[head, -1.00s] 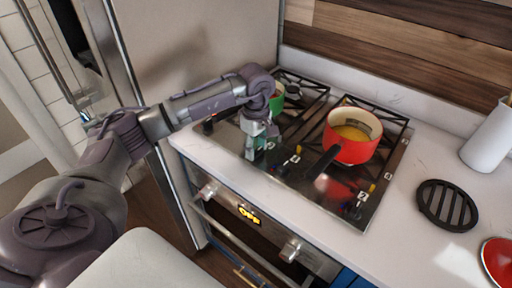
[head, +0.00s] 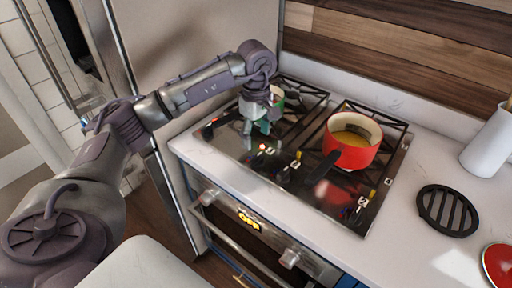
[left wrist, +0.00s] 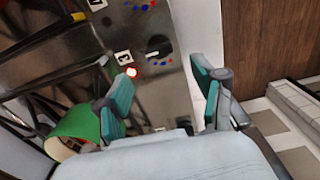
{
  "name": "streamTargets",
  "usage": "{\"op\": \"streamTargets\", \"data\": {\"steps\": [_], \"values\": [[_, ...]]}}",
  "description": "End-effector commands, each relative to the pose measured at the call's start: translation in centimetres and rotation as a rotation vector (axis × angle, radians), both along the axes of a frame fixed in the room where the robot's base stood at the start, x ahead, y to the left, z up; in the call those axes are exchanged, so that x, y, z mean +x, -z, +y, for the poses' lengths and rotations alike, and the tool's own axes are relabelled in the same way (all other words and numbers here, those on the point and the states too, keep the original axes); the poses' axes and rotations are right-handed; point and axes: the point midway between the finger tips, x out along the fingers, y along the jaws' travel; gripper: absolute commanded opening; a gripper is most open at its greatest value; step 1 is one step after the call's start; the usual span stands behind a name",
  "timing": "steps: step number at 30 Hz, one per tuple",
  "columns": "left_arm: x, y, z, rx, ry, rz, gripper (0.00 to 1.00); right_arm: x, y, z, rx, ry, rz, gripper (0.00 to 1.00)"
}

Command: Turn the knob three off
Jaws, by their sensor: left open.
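A black knob (left wrist: 158,47) sits on the dark stove panel in the left wrist view, beside a small white label (left wrist: 123,57) that seems to read 3. A red light (left wrist: 131,72) glows near it, and it also shows in the head view (head: 262,147). My left gripper (left wrist: 161,92) has its teal fingers apart with nothing between them. In the head view my left gripper (head: 256,127) hangs over the stove's left part, just behind the red light. It appears apart from the knob. My right gripper is not in view.
A green pot (head: 278,96) stands close behind my left gripper. A red pot (head: 353,154) with a black handle stands on the stove's right side. Other knobs (head: 287,172) line the front. A black trivet (head: 447,210) lies on the right counter.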

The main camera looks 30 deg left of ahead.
Motion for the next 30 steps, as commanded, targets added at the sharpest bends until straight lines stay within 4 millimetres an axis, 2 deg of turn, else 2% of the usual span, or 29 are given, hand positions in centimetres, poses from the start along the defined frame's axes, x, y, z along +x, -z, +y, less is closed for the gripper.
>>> {"op": "streamTargets", "data": {"steps": [3,9,30], "values": [[0.1,-2.4,0.0,0.0,-0.001,-0.004,0.69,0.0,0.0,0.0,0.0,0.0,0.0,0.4],[0.0,-4.7,0.0,0.0,-0.001,-0.001,0.69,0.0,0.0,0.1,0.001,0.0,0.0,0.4],[0.0,-5.2,0.0,0.0,0.0,0.0,0.69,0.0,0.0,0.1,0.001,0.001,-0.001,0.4]]}}
